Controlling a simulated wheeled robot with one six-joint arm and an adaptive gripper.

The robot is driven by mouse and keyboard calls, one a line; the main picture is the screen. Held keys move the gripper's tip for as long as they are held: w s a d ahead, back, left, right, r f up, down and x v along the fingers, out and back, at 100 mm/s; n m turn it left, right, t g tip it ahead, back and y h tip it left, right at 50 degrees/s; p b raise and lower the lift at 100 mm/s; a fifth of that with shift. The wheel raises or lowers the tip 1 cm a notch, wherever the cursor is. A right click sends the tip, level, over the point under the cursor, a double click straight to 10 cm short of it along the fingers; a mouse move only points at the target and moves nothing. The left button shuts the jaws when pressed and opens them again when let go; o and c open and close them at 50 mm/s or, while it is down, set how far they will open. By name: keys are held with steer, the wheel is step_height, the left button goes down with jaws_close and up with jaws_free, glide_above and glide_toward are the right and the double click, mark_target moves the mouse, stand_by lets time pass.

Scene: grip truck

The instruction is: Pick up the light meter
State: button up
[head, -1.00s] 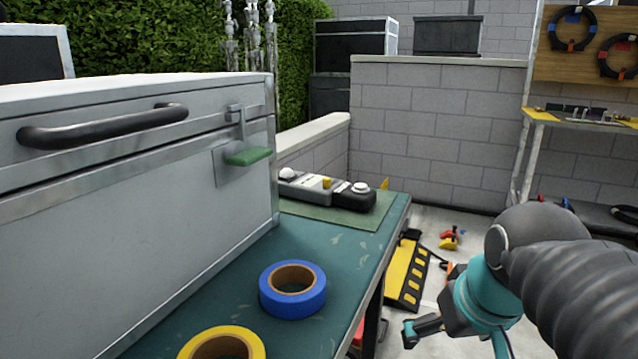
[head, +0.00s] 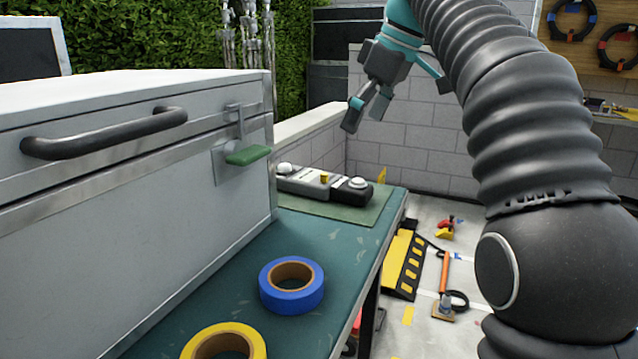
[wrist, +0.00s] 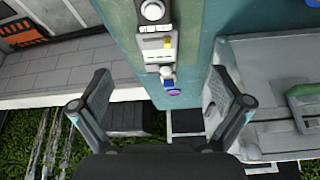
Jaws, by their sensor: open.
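A grey hand-held device (head: 302,183) with a white dome and a yellow button lies on the green mat (head: 352,214) at the far end of the teal bench. A black device (head: 349,190) with a white dome lies against its right end. Both look like light meters, and I cannot tell which is meant. In the wrist view, the grey one (wrist: 156,47) and the black one (wrist: 152,14) lie in a line above the gap between my fingers. My gripper (head: 364,109) is open and empty, raised above and beyond the devices.
A grey metal cabinet (head: 130,240) with a black handle and a green latch (head: 248,155) stands left of the devices. A blue tape roll (head: 292,300) and a yellow tape roll (head: 222,335) lie nearer on the bench. A low block wall (head: 425,150) stands behind.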

steer(key=b, duration=0.4)
glide_above(335, 181)
steer(key=s+d, duration=0.1)
step_height(335, 181, down, 8)
steer(key=shift+s+d+r, duration=0.1)
steer(key=shift+d+r, duration=0.05)
steer(key=shift+r, duration=0.05)
steer(key=shift+d+b+x, duration=0.1)
steer(key=shift+b+x, duration=0.25)
steer(key=shift+x, duration=0.95)
steer(key=shift+d+b+x, duration=0.15)
steer(key=shift+b+x, duration=0.2)
steer(key=shift+x, duration=1)
steer(key=c, duration=1.4)
steer(key=shift+o, duration=0.2)
